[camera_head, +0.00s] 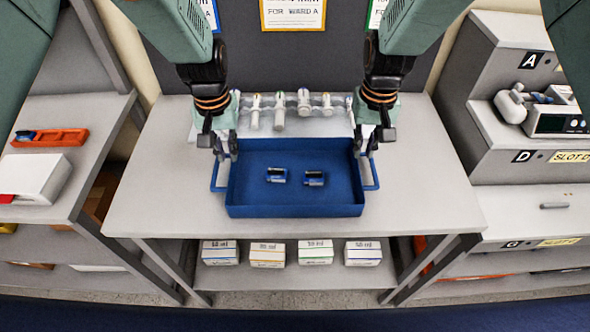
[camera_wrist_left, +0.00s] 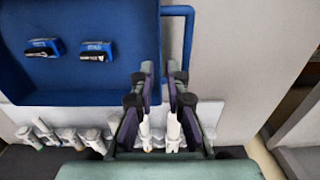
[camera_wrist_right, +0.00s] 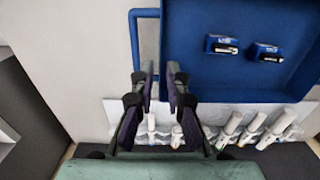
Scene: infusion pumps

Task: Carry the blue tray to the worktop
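The blue tray (camera_head: 295,203) rests level on the grey worktop (camera_head: 420,190), with a loop handle on each side. Two small blue-and-black items (camera_head: 276,175) (camera_head: 314,178) lie in it. My left gripper (camera_head: 226,148) is at the tray's back left corner by the left handle (camera_head: 215,176). In the left wrist view its fingers (camera_wrist_left: 162,75) stand apart with a gap. My right gripper (camera_head: 368,143) is at the back right corner by the right handle (camera_head: 373,175). Its fingers (camera_wrist_right: 161,75) also stand apart. I see neither closed on a handle.
A white rack with several syringe-like pieces (camera_head: 304,102) stands behind the tray. Several small boxes (camera_head: 267,254) sit on the shelf below. An orange tray (camera_head: 50,138) and a white box (camera_head: 34,177) are on the left table. Lettered grey shelving (camera_head: 500,160) stands right.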

